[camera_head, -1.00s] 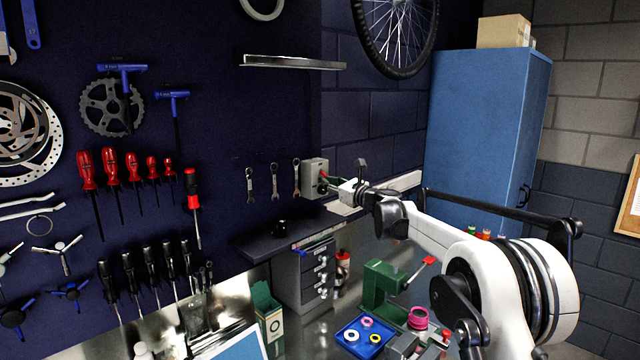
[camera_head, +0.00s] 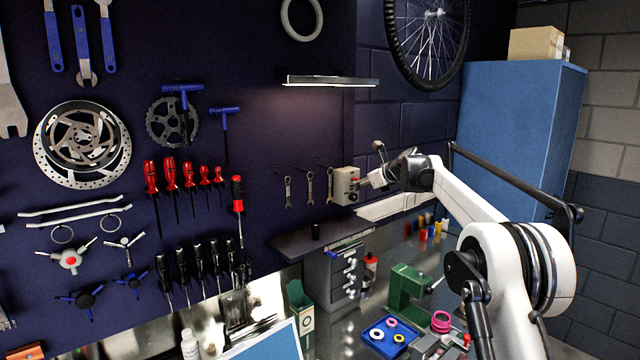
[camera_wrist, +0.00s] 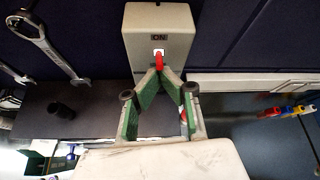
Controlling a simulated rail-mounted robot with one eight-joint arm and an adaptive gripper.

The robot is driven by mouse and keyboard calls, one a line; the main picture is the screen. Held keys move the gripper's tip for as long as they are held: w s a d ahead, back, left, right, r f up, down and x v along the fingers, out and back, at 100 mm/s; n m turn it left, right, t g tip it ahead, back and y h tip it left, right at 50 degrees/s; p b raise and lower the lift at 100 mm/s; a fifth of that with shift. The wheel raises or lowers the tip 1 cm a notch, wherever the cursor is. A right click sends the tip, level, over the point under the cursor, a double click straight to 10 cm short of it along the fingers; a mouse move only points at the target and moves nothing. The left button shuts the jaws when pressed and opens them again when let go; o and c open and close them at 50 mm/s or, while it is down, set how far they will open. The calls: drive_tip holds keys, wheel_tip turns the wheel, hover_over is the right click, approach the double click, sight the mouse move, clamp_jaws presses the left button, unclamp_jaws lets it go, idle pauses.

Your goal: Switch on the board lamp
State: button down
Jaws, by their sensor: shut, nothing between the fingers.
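The board lamp (camera_head: 330,81) is a slim bar fixed high on the dark tool board. Its underside is bright and a warm glow falls on the board below it. A pale grey switch box (camera_head: 346,186) is mounted at the right end of the board. In the wrist view the box (camera_wrist: 160,30) has an ON label and a red lever (camera_wrist: 159,61) pointing towards me below it. My gripper (camera_wrist: 160,71) is shut and empty, its fingertips meeting at the lever's near end; I cannot tell whether they touch it. The head view shows my gripper (camera_head: 368,182) right beside the box.
A dark shelf (camera_head: 320,238) with a small black cup (camera_head: 316,231) sits below the box. Wrenches (camera_head: 310,187) hang left of it. A drawer unit (camera_head: 335,275), a green vise (camera_head: 408,288) and a blue tray (camera_head: 390,340) stand on the bench below.

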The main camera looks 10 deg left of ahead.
drive_tip(key=shift+a, duration=0.15)
drive_tip(key=shift+d, duration=0.4)
drive_tip(key=shift+w+r+p, duration=0.15)
drive_tip(key=shift+r+p, duration=0.25)
drive_tip(key=shift+r, duration=0.35)
drive_tip(key=shift+a, duration=0.1)
drive_tip(key=shift+r, duration=0.1)
